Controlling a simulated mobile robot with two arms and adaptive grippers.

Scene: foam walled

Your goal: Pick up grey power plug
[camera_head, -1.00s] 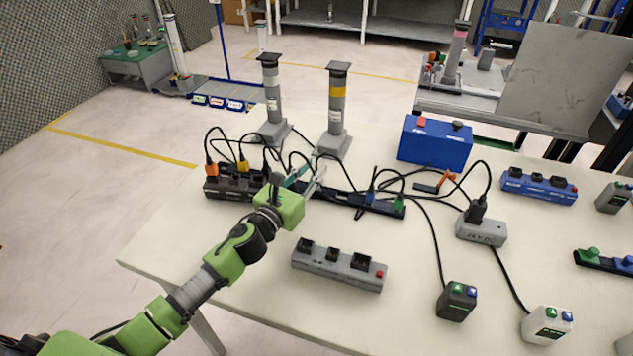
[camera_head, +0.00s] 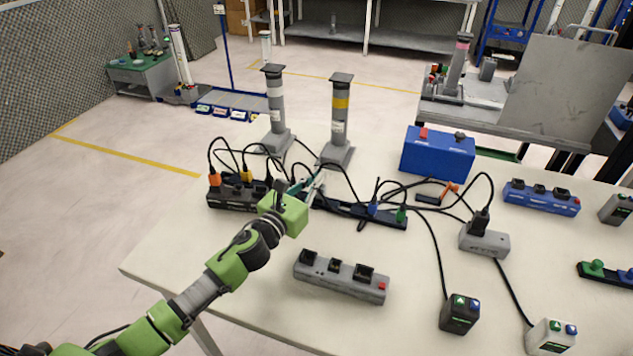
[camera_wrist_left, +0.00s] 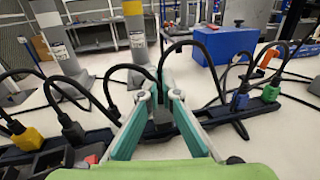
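My left gripper (camera_head: 314,186) reaches over the long dark power strip at the back of the table. In the left wrist view its teal fingers (camera_wrist_left: 160,97) are apart, on either side of a dark grey plug (camera_wrist_left: 162,116) standing in the strip. I cannot tell whether they touch it. The plug's cable rises between the fingertips. In the head view the gripper hides this plug. Another dark grey plug (camera_wrist_left: 72,130) stands left of the gripper, beside a yellow plug (camera_wrist_left: 28,138). My right gripper is not in view.
Blue (camera_head: 372,208) and green (camera_head: 401,214) plugs stand right of the gripper, with looping black cables around. Two grey posts (camera_head: 340,125) and a blue box (camera_head: 437,155) stand behind. A grey power strip (camera_head: 341,278) lies in front, with bare table around it.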

